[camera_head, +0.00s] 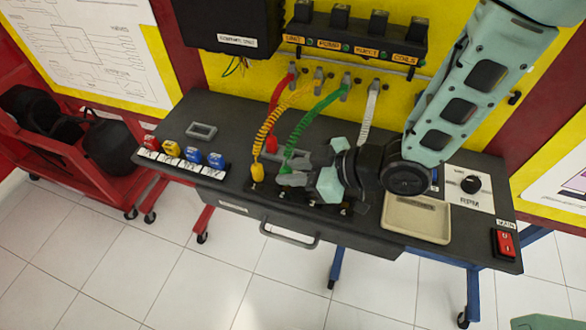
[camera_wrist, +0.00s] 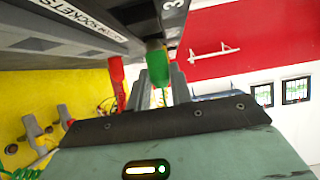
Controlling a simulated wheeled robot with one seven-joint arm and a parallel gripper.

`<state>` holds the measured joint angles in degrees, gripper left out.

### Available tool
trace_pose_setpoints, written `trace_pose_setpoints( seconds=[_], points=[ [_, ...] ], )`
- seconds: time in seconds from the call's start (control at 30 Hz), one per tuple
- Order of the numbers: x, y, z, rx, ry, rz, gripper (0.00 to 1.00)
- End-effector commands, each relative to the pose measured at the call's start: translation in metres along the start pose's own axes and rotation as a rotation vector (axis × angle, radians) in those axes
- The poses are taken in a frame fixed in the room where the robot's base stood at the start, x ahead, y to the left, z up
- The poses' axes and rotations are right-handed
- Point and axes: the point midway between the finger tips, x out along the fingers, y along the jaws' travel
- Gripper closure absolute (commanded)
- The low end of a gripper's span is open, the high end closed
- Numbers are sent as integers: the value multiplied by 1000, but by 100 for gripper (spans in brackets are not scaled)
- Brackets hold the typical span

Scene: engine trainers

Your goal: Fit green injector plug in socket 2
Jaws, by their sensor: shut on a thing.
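The green plug (camera_wrist: 157,66) is between the two fingers of my gripper (camera_wrist: 160,88) in the wrist view. My gripper (camera_head: 287,169) is shut on it over the front part of the bench in the head view, at the lower end of the green coiled cable (camera_head: 303,125). The plug's end meets the dark socket area in the wrist view; I cannot tell whether it is seated. The socket row (camera_head: 265,193) runs along the bench's front edge, partly hidden by my gripper. A label "3" (camera_wrist: 172,4) shows near the plug; socket 2's label is not readable.
The yellow plug (camera_head: 257,172) stands at the row's left end, left of my gripper. A red plug (camera_wrist: 117,72) shows beside the fingers. A white coiled cable (camera_head: 371,100) hangs behind my arm. A beige tray (camera_head: 416,222) lies to the right. Coloured blocks (camera_head: 171,149) sit at the left.

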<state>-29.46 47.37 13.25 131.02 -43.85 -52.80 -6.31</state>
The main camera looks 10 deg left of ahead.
Motion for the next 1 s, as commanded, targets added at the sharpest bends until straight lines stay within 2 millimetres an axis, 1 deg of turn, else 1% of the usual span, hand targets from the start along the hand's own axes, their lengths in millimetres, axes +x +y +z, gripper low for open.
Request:
trace_pose_setpoints(
  seconds=[0.97,1.0],
  points=[
    [7,0,13,0,0,0,100],
    [7,0,13,0,0,0,76]
  ],
)
